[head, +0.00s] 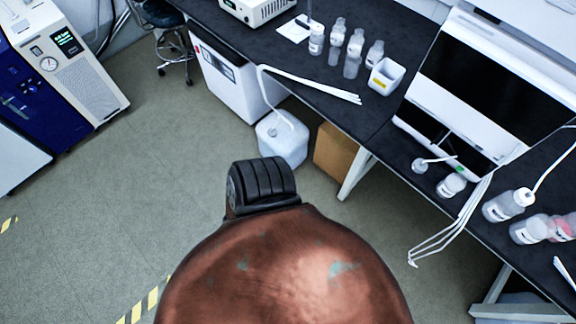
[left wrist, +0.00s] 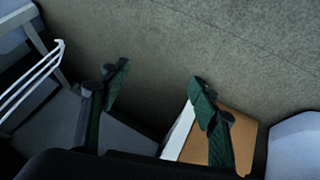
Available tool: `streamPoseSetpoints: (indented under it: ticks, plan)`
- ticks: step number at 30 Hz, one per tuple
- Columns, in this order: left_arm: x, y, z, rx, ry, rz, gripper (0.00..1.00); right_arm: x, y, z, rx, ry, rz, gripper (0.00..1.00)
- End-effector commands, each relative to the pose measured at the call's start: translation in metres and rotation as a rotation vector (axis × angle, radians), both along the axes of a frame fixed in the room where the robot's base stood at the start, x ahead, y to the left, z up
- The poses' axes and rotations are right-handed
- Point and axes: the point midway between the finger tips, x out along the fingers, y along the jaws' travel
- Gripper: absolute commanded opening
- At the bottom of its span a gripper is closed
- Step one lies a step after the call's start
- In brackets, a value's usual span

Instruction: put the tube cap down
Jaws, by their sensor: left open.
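My left gripper (left wrist: 159,82) shows in the left wrist view with its two dark green fingers spread apart. No object sits between the fingertips; floor, a cardboard box and a white strip show beyond them. I cannot make out a loose tube cap in either view. In the head view, a bottle (head: 503,207) on the right bench has a white cap (head: 524,196) with a tube rising from it. Neither gripper can be made out in the head view.
A dark bench (head: 310,75) holds several bottles and a white tub (head: 385,76). A white jug (head: 283,143) and cardboard box (head: 338,154) stand on the floor below. White tubes (head: 452,225) hang over the bench edge.

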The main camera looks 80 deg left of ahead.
Motion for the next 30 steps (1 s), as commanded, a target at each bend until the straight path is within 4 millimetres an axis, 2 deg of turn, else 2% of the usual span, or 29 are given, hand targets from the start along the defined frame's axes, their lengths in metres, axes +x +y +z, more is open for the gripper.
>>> streamPoseSetpoints:
  ticks: [1, 3, 6, 9, 10, 12, 15, 30]
  plan:
    - [-0.046, 0.003, -0.023, 0.061, 0.113, -0.112, 0.56, 0.0, 0.0, 0.0, 0.0, 0.0, 0.0, 0.4]
    - [-0.102, 0.008, -0.045, 0.135, 0.247, -0.261, 0.56, 0.0, 0.0, 0.0, 0.0, 0.0, 0.0, 0.4]
    - [-0.167, 0.018, -0.063, 0.21, 0.402, -0.436, 0.56, 0.0, 0.0, 0.0, 0.0, 0.0, 0.0, 0.4]
    - [-0.21, 0.027, -0.07, 0.256, 0.505, -0.559, 0.56, 0.0, 0.0, 0.0, 0.0, 0.0, 0.0, 0.4]
    - [-0.219, 0.029, -0.071, 0.265, 0.525, -0.582, 0.56, 0.0, 0.0, 0.0, 0.0, 0.0, 0.0, 0.4]
    - [-0.232, 0.034, -0.072, 0.278, 0.557, -0.622, 0.56, 0.0, 0.001, 0.0, 0.001, 0.0, 0.0, 0.4]
    - [-0.238, 0.035, -0.072, 0.286, 0.572, -0.643, 0.56, 0.0, 0.001, 0.0, 0.001, 0.0, 0.0, 0.4]
    - [-0.237, 0.035, -0.072, 0.285, 0.569, -0.638, 0.56, 0.0, 0.004, 0.0, 0.004, 0.0, -0.001, 0.4]
